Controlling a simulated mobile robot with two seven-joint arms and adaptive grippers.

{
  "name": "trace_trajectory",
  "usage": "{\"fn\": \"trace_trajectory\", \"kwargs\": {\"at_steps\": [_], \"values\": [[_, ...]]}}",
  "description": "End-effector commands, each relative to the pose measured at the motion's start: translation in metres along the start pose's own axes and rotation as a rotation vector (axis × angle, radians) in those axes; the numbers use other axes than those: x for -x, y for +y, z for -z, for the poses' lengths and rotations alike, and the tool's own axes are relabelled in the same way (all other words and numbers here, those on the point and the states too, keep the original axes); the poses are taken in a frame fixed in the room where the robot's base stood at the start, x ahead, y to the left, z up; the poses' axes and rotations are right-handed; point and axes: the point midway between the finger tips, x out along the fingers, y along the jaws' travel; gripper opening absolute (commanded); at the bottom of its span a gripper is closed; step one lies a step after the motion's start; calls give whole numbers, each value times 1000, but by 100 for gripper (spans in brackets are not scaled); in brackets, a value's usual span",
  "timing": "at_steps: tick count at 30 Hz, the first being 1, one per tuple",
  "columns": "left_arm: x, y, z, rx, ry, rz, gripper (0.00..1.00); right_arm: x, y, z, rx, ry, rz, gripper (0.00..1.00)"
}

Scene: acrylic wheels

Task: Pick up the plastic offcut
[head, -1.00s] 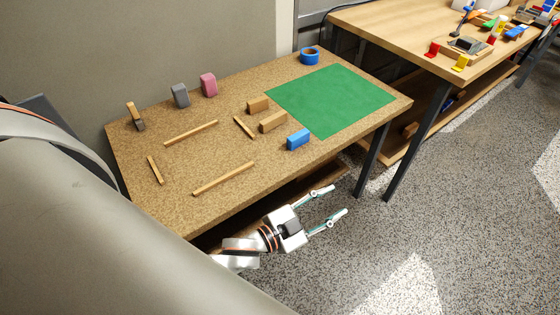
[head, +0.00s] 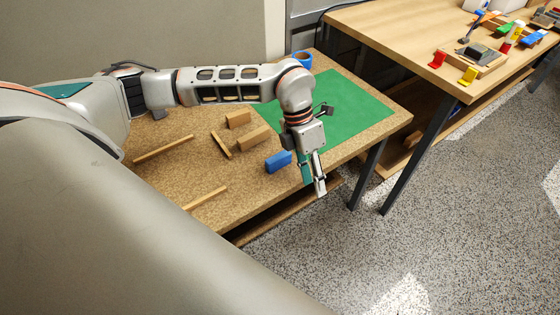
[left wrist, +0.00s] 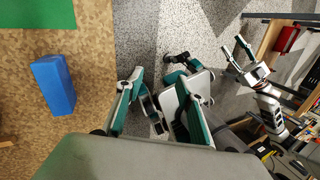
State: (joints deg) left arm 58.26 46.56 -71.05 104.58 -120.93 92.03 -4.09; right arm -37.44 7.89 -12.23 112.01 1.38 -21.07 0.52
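A blue block (head: 278,162), which looks like the plastic offcut, lies on the brown speckled table (head: 178,172) near its front edge. It also shows at the left of the left wrist view (left wrist: 53,84). My left gripper (head: 314,188) points down just to the right of the block, over the front edge of the table, and does not touch it. In the left wrist view its fingers (left wrist: 161,80) are apart with nothing held. My right gripper (left wrist: 240,52) shows at the upper right of that view, away from the table, with its fingers apart and empty.
A green mat (head: 352,108) covers the table's right part. Wooden blocks (head: 254,138) and thin sticks (head: 163,149) lie left of and behind the blue block. A blue tape roll (head: 302,58) stands at the back. A second table (head: 400,42) with small items is at the right.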

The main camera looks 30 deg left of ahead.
Motion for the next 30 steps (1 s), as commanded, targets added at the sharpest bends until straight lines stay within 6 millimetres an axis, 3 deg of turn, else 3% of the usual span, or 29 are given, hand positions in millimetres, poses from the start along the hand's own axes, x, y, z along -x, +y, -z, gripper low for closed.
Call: {"fn": "trace_trajectory", "kwargs": {"at_steps": [1, 3, 6, 10, 20, 30], "values": [[20, 30, 0, 20, 9, -101, 38, 0, 0, 0, 0, 1, 0, 40], [41, 62, 4, 51, 23, -213, 38, -1, 0, 1, 1, 3, -1, 40], [66, 94, 10, 92, 35, -323, 38, -1, 1, 3, 1, 6, -1, 40], [80, 113, 13, 122, 40, -390, 38, -1, 2, 6, 1, 11, -2, 40], [53, 126, 16, 126, 43, -398, 38, -2, 3, 7, 3, 14, -3, 40], [13, 141, 18, 127, 41, -397, 38, -2, 2, 2, 3, 8, -3, 40]]}}
